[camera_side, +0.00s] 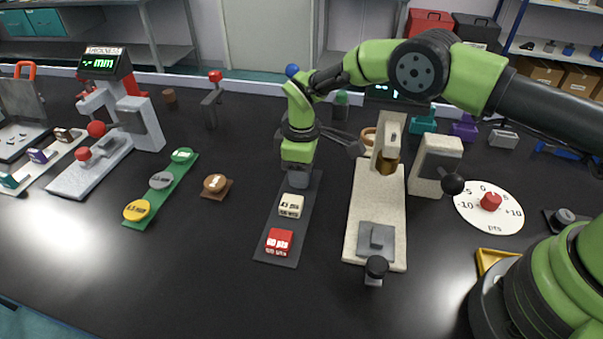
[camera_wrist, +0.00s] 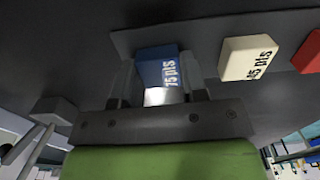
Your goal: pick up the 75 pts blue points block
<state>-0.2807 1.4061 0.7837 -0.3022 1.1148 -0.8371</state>
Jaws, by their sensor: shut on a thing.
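The blue block (camera_wrist: 160,70) marked 75 pts shows in the wrist view between the fingers of my gripper (camera_wrist: 158,92). My gripper is shut on it. The block is at the end of a dark strip (camera_wrist: 205,40), and I cannot tell whether it still touches the strip. In the side view my gripper (camera_side: 298,180) points down over the far end of the dark strip (camera_side: 275,245), and the blue block is hidden there behind the gripper.
On the same strip, a cream block (camera_side: 290,205) marked 45 pts is nearest my gripper, then a red block (camera_side: 279,240) marked 60 pts. A beige device (camera_side: 360,220) stands to the right. A green strip with discs (camera_side: 160,190) lies left. Bare black table lies in front.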

